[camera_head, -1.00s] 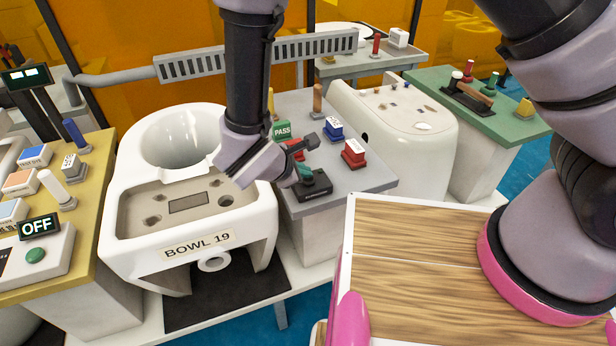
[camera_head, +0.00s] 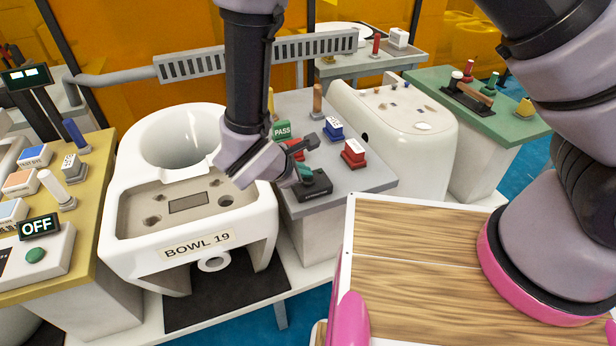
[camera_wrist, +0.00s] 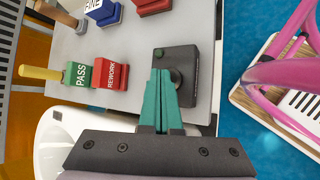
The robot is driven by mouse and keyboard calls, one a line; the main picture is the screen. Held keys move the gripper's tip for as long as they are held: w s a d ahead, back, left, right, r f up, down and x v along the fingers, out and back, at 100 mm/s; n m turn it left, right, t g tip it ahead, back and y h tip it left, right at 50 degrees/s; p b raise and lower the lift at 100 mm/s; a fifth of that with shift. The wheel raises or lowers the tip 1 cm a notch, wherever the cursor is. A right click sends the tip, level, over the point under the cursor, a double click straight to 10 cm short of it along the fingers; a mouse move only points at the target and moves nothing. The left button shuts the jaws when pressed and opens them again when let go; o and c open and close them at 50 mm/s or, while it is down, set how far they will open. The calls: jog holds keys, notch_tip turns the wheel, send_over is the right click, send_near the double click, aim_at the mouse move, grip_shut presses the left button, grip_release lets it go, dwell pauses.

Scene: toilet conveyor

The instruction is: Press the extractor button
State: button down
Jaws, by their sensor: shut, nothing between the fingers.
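My gripper (camera_wrist: 162,74) is shut and empty, its teal fingers together. In the wrist view the fingertips overlap the near side of a black box (camera_wrist: 184,58), close to a dark round part on it. I cannot tell whether they touch. A small green dot shows at one end of this box. In the head view my gripper (camera_head: 303,172) is over the same black box (camera_head: 317,189) on the grey table. A green button (camera_head: 36,255) sits on a white box at the left, below an OFF display (camera_head: 39,227). No label reading extractor is legible.
Green PASS (camera_head: 282,130) and red REWORK (camera_wrist: 111,76) stamps stand beside my gripper, with blue (camera_head: 333,130) and red (camera_head: 354,153) blocks behind. The white toilet labelled BOWL 19 (camera_head: 198,244) stands to the left. A wood-topped cart (camera_head: 420,275) is in front.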

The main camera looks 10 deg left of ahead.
jog(key=shift+f, duration=0.1)
dwell(0.3)
jog(key=shift+f, duration=0.35)
jog(key=shift+r, duration=0.45)
dwell(0.3)
jog(key=shift+r, duration=3)
